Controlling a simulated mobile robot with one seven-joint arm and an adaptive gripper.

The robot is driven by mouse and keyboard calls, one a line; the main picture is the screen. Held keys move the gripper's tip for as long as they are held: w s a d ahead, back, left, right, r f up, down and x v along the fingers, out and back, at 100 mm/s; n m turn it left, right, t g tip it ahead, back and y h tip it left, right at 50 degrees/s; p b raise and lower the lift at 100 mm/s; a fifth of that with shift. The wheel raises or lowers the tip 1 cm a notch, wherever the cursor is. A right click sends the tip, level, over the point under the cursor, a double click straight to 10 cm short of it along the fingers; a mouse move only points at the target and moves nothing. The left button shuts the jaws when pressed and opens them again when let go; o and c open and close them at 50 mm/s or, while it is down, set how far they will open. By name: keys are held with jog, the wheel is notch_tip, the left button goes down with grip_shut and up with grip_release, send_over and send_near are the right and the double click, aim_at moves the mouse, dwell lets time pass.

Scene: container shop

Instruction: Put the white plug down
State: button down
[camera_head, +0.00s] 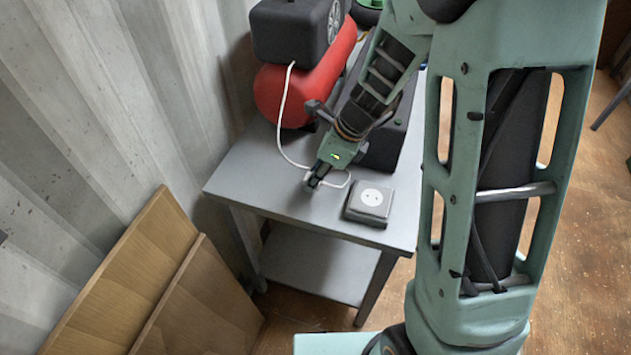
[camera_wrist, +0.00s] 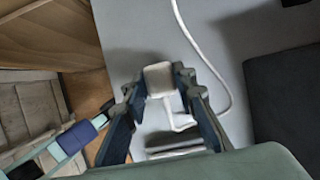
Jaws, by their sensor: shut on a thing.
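The white plug (camera_wrist: 159,78) is between the two fingers of my gripper (camera_wrist: 157,84) in the wrist view, above the grey table (camera_wrist: 140,30). In the head view my gripper (camera_head: 314,180) is low over the front part of the table (camera_head: 262,180), and it mostly hides the plug. A white cable (camera_head: 281,112) runs from the black and red machine down to the gripper, with a small loop on its right side. The cable (camera_wrist: 203,58) also curves beside the plug in the wrist view. I cannot tell whether the plug touches the table.
A grey socket box (camera_head: 370,202) with a white round face lies on the table just right of my gripper. The red compressor (camera_head: 300,85) with a black top stands behind. A dark case (camera_head: 385,143) is on the right. Wooden boards (camera_head: 150,275) lean at the left. Bare tabletop is left of my gripper.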

jog(key=shift+f, duration=1.05)
jog(key=shift+f+b, duration=0.35)
jog(key=shift+b, duration=0.05)
jog(key=c, duration=1.6)
grip_release()
jog(key=shift+r, duration=0.1)
jog(key=shift+r+p, duration=0.25)
jog(key=shift+p, duration=0.05)
jog(key=p+v, duration=0.3)
jog(key=v, duration=0.9)
